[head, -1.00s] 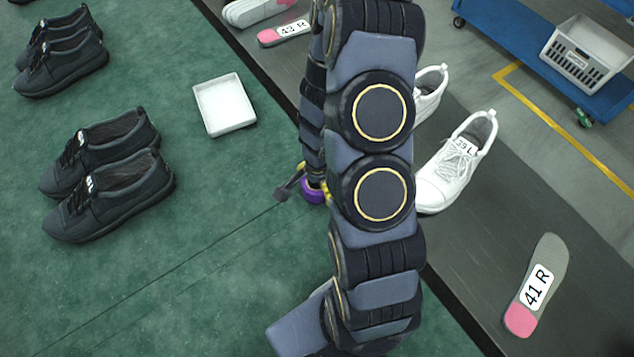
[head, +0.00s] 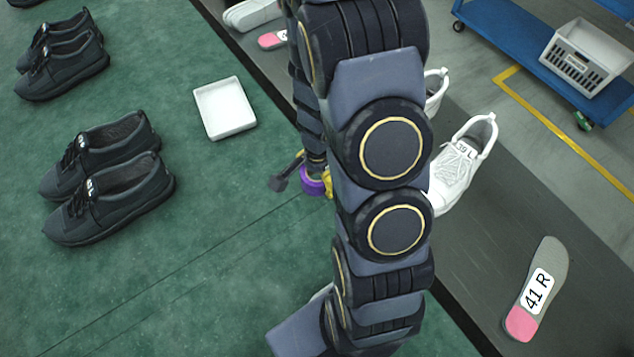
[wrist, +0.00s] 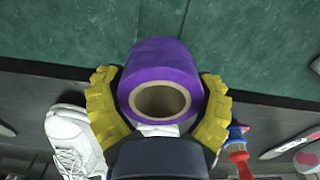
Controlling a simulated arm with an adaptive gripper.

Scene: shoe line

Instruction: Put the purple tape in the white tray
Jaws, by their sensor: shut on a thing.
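The purple tape (wrist: 163,62) is a roll with a brown cardboard core. In the wrist view my gripper (wrist: 160,98) has its yellow fingers on both sides of the roll, shut on it. In the head view the purple tape (head: 313,183) shows beside my gripper (head: 322,181), partly hidden behind my arm. It appears to be above the green surface, near the belt's edge; its height is hard to tell. The white tray (head: 224,106) is shallow and looks empty. It lies on the green surface, up and to the left of the gripper.
Dark shoes (head: 115,190) stand on the green surface left of the tray. A white shoe (head: 462,165) and a "41 R" insole (head: 538,290) lie on the dark belt (head: 460,260). A red-handled brush (wrist: 238,155) shows in the wrist view. Green surface between tape and tray is clear.

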